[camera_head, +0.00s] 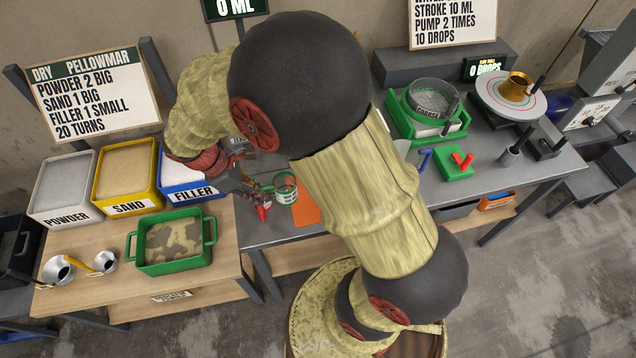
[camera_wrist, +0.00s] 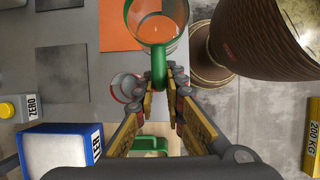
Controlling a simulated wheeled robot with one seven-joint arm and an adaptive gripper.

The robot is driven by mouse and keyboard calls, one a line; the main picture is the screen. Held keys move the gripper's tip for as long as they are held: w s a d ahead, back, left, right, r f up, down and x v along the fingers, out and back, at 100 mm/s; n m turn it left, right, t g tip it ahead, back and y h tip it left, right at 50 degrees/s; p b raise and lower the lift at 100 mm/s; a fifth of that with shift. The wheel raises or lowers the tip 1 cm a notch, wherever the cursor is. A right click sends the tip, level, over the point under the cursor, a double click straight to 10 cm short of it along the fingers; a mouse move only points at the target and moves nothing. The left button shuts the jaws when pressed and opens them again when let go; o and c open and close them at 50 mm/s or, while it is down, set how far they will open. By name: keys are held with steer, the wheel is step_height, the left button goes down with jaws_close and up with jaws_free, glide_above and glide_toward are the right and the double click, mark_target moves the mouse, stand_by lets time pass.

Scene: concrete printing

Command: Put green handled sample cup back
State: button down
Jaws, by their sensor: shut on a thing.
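The sample cup (camera_head: 286,189) is a clear cup with a green rim, beside the orange mat in the head view. In the wrist view, its green handle (camera_wrist: 159,68) points toward me and lies between my fingertips. My gripper (camera_wrist: 158,88) is shut on that handle; the cup body extends past the fingertips. My gripper also shows left of the cup in the head view (camera_head: 264,198). The cup's inside looks orange from the wrist. I cannot tell whether its base touches the table. An orange mat (camera_wrist: 120,24) lies left of the cup in the wrist view.
A small red-rimmed cup (camera_wrist: 124,88) stands close left of my fingertips. A brown conical vessel (camera_wrist: 262,38) is close right. The blue filler bin (camera_head: 187,183) and green tray (camera_head: 174,265) stand left. A green sieve stand (camera_head: 443,130) and red-and-green switch (camera_head: 456,163) are right.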

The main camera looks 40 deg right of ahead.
steer(key=d+f+b, duration=0.1)
steer(key=d+f, duration=0.2)
steer(key=d, duration=0.1)
steer(key=d+f+b, duration=0.1)
steer(key=d+f, duration=0.1)
steer(key=d, duration=0.2)
steer(key=d+f, duration=0.3)
steer(key=d, duration=0.1)
steer(key=shift+s+f+b, duration=0.3)
steer(key=shift+b, duration=0.1)
steer(key=shift+d+f, duration=0.35)
steer(key=shift+f, duration=0.1)
steer(key=shift+d+f+b, duration=0.1)
steer(key=shift+f+b, duration=0.6)
steer(key=shift+f, duration=0.85)
steer(key=shift+f, duration=0.1)
steer(key=c, duration=1.8)
jaws_free()
steer(key=shift+c, duration=0.2)
